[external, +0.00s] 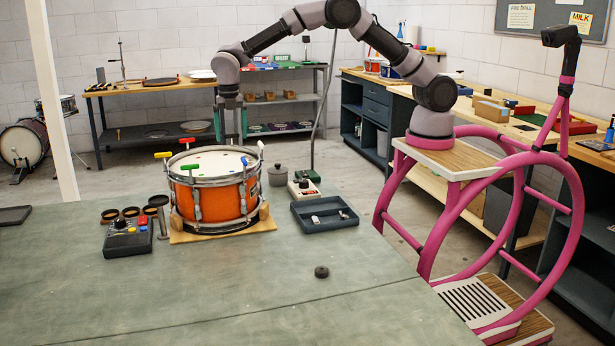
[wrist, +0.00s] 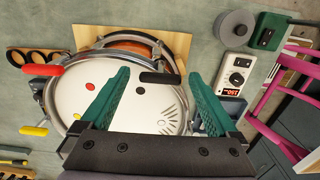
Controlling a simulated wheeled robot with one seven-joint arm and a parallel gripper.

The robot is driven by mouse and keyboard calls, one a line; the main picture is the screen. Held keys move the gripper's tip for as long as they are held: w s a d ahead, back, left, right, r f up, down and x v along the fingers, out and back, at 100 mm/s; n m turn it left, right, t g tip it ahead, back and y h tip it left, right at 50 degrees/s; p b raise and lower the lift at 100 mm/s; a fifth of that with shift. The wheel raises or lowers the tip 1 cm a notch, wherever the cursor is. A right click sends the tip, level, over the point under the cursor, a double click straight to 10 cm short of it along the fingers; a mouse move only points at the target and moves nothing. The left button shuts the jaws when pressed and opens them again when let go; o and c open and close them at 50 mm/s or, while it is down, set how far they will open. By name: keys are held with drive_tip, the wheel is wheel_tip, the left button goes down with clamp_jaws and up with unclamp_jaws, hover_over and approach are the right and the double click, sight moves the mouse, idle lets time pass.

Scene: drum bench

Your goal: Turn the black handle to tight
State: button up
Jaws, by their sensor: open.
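An orange snare drum (external: 212,205) with a white head and metal hoops stands on a wooden board on the bench. Coloured handles sit around its rim. The black handle (wrist: 160,78) lies at the drum's rim in the wrist view, between the two green fingertips of my gripper (wrist: 159,73) as seen from above. My gripper (external: 231,138) is open and empty, pointing down above the drum in the external view. A red handle (wrist: 43,70) and a yellow handle (wrist: 33,131) are on the left in the wrist view. I cannot tell the gap in height to the black handle.
A dial box with a red display (wrist: 237,79), a green box (wrist: 268,31) and a grey lidded pot (wrist: 237,28) stand beside the drum. A dark tray (external: 324,214) and a black control box (external: 128,238) flank it. The front bench is clear except a small black knob (external: 321,272).

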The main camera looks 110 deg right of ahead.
drive_tip(key=shift+f, duration=0.55)
drive_tip(key=c, duration=1.4)
drive_tip(key=shift+m, duration=0.3)
